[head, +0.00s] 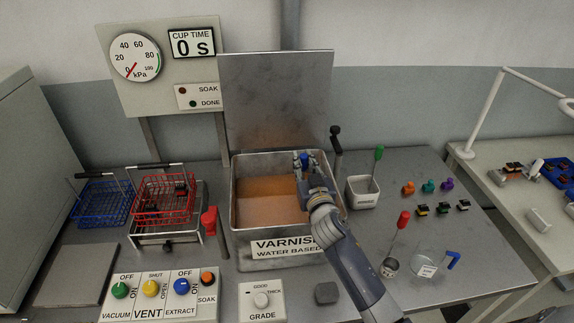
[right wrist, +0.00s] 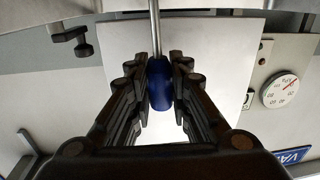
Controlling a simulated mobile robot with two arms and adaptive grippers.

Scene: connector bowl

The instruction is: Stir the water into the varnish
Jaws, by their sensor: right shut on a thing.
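The open metal varnish tank (head: 234,222) holds orange-brown varnish (head: 268,202) and carries a "VARNISH WATER BASED" label. My right gripper (head: 304,160) is over the tank's back right part, shut on a blue-handled tool (head: 304,157). In the right wrist view the blue handle (right wrist: 160,84) sits between the fingers, with a thin metal rod (right wrist: 155,28) coming from it. Whether the tool's far end is in the varnish is hidden. A clear jug with a blue handle (head: 425,264) stands on the bench at right. My left gripper is out of view.
The raised lid (head: 277,95) stands behind the tank. A red basket (head: 163,200) is on a stand at left. A white pot (head: 362,192) with a green-handled tool stands right of the tank. A small cup (head: 390,267) holds a red-handled tool. Control panels line the front.

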